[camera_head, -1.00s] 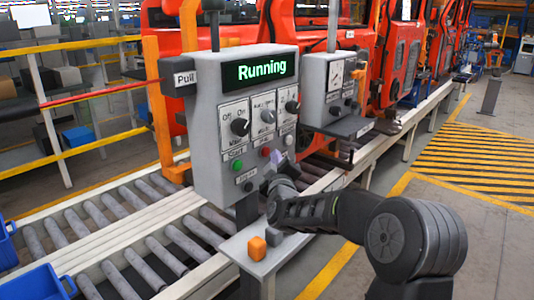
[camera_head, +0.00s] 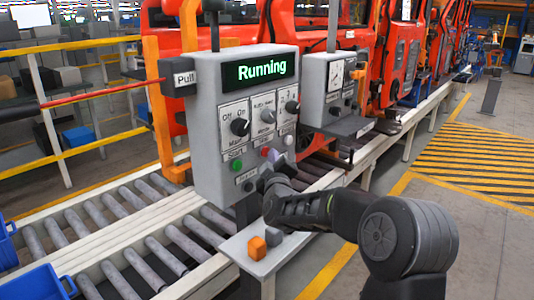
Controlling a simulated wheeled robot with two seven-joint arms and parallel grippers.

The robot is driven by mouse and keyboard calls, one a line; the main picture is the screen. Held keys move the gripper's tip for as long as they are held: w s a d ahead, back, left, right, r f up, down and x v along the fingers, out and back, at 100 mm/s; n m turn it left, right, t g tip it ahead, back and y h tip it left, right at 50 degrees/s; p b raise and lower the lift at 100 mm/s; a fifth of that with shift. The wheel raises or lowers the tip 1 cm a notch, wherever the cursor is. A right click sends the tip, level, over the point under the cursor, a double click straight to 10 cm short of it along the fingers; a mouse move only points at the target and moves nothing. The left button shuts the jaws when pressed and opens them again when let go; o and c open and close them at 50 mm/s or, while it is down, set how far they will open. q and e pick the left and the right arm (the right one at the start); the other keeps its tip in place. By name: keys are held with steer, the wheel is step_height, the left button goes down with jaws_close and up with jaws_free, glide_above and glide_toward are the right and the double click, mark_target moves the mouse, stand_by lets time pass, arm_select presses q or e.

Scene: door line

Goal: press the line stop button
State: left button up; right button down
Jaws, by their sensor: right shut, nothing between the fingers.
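The grey control panel (camera_head: 205,110) stands upright in the middle, its display (camera_head: 258,70) reading "Running" in green. Below are several black selector knobs, a green button (camera_head: 236,165) labelled Start, a red button (camera_head: 265,152) to its right, and a dark button (camera_head: 249,186) lower down. The red button's label is too small to read surely. My right gripper (camera_head: 270,170) is shut and empty, at the panel's lower right, just below and right of the red button. Its light tip is close to that button; I cannot tell whether they touch. My left gripper is not in view.
A second grey box (camera_head: 312,95) with a shelf stands behind, right of the panel. A red pull cord (camera_head: 105,92) runs left from the panel. An orange block (camera_head: 257,248) lies on the ledge below. Roller conveyors and red doors stand behind.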

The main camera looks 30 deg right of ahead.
steer(key=shift+w+a, duration=0.15)
steer(key=shift+w, duration=0.3)
stand_by(0.4)
stand_by(0.3)
steer(key=shift+s+d+b, duration=0.3)
steer(key=shift+s+b, duration=0.1)
steer(key=shift+s, duration=0.55)
steer(key=shift+s, duration=0.1)
steer(key=s, duration=0.1)
steer(key=s+d+b, duration=0.1)
steer(key=s, duration=0.1)
steer(key=s+b, duration=0.1)
steer(key=shift+s+d, duration=0.25)
steer(key=shift+s, duration=0.05)
stand_by(0.5)
